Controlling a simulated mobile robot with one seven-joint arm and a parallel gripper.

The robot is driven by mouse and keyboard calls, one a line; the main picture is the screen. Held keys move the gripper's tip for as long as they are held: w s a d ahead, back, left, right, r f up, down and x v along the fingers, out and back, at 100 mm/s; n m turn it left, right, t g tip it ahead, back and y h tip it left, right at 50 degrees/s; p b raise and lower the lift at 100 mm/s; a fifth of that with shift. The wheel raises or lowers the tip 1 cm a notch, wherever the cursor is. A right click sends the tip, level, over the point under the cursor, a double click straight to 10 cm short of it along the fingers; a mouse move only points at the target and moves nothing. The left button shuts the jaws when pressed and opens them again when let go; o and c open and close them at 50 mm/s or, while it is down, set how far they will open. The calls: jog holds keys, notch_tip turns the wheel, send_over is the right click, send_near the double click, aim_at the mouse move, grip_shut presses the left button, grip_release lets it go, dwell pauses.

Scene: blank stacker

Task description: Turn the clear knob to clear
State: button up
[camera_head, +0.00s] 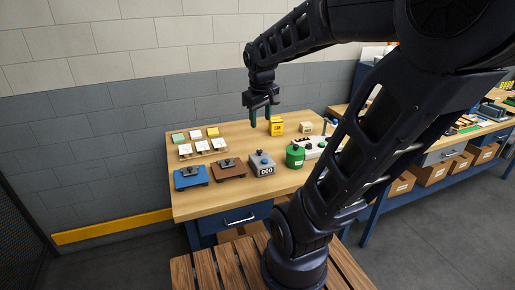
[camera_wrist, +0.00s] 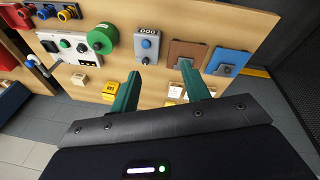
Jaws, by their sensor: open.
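My gripper (camera_head: 262,116) is above the back of the bench, pointing down, apart from the counter box. In the wrist view its green fingers (camera_wrist: 159,72) are spread and empty.
A green round canister (camera_head: 295,156) stands right of the counter box. A brown plate (camera_head: 229,170) and a blue plate (camera_head: 191,179) with dark clips lie left. A yellow box (camera_head: 277,127) stands behind. White, green and yellow cards (camera_head: 202,147) sit at back left.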

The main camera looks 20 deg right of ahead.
jog(key=w+d+f+n+g+h, duration=0.15)
jog(key=w+f+n, duration=0.35)
jog(key=w, duration=0.5)
jog(key=n+g+h, duration=0.2)
jog(key=n+g, duration=0.1)
jog(key=n, duration=0.2)
send_near(259, 150)
jog(key=shift+y, duration=0.25)
jog(key=x, duration=0.8)
jog(key=shift+d, duration=0.2)
jog(key=shift+r, duration=0.1)
jog(key=c, duration=1)
